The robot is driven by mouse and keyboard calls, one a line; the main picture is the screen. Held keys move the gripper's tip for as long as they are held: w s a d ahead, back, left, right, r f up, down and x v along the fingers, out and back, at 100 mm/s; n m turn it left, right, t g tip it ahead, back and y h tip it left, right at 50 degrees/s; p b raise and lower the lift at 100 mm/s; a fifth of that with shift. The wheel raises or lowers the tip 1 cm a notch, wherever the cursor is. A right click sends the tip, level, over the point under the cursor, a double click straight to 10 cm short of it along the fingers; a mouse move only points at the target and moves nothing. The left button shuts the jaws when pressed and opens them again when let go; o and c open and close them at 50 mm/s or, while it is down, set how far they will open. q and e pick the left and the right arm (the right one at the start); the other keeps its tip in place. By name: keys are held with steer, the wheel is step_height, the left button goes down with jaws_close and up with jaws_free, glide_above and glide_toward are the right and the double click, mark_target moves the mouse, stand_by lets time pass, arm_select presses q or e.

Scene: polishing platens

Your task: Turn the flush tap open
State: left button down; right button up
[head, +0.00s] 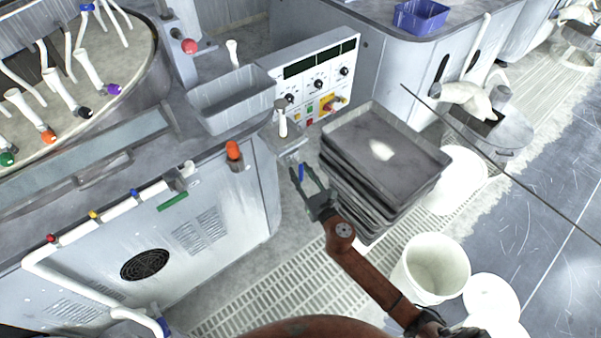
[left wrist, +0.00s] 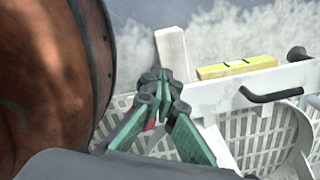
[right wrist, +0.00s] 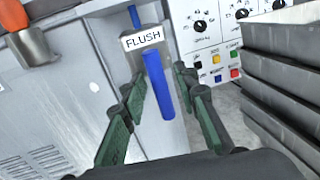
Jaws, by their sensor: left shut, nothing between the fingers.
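The handle hangs nearly straight down, slightly tilted. In the head view the small blue handle (head: 301,173) shows at the bench corner. My right gripper (right wrist: 158,80) is open, with one finger on each side of the handle in the picture; I cannot tell whether either finger touches it. It also shows in the head view (head: 299,168). My left gripper (left wrist: 158,76) is shut and empty in the left wrist view, away from the tap.
A stack of grey trays (head: 385,155) stands close to the right of my right gripper. A control panel (head: 318,80) is behind the tap. An orange knob (head: 233,150) sits to its left. White buckets (head: 432,265) stand on the floor. A yellow level (left wrist: 237,67) lies near my left gripper.

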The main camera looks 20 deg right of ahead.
jaws_close()
stand_by(0.4)
